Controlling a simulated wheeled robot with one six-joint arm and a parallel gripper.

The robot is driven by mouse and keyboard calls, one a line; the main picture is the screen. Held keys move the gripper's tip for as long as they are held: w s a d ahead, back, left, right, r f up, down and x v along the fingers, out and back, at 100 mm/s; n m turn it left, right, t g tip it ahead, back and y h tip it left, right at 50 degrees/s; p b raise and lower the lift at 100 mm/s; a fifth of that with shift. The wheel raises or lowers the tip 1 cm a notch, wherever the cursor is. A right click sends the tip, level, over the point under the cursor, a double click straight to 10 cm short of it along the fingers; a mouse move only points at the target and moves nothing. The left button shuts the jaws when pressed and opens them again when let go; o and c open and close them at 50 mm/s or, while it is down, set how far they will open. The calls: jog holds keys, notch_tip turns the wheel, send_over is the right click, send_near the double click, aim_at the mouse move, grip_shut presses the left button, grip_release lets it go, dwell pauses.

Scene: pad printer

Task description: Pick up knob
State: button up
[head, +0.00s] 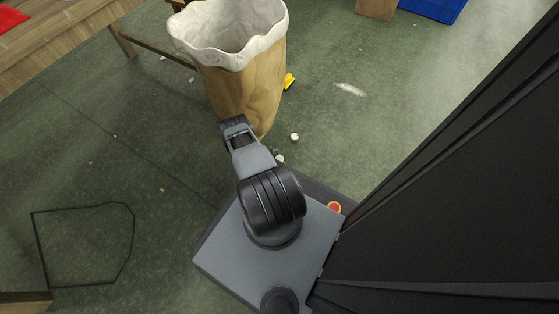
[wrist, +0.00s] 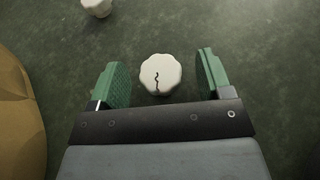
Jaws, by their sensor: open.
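A white, scalloped knob (wrist: 160,74) with a dark jagged line on its face lies on the green floor. In the wrist view it is between and slightly beyond the two green fingers of my gripper (wrist: 161,80), with a gap on each side. My gripper is open and empty. In the head view a small white spot beside a bit of green finger seems to be this knob (head: 280,158); my arm hides most of the gripper there. A second white knob-like piece (wrist: 97,7) lies farther off at the top left, cut by the frame edge; the head view shows it too (head: 295,137).
A tall brown paper bag with a white liner (head: 245,85) stands close by, at the left edge of the wrist view. A yellow object (head: 289,81) lies beside it. A wooden table (head: 60,45) is top left, a blue crate (head: 432,8) top right. Floor to the right is mostly clear.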

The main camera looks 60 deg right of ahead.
jog(key=shift+s+d+f, duration=0.1)
jog(key=shift+d, duration=0.1)
jog(key=c, duration=1)
notch_tip(320, 180, up, 10)
jog(key=p, duration=0.5)
jog(key=shift+p, duration=0.35)
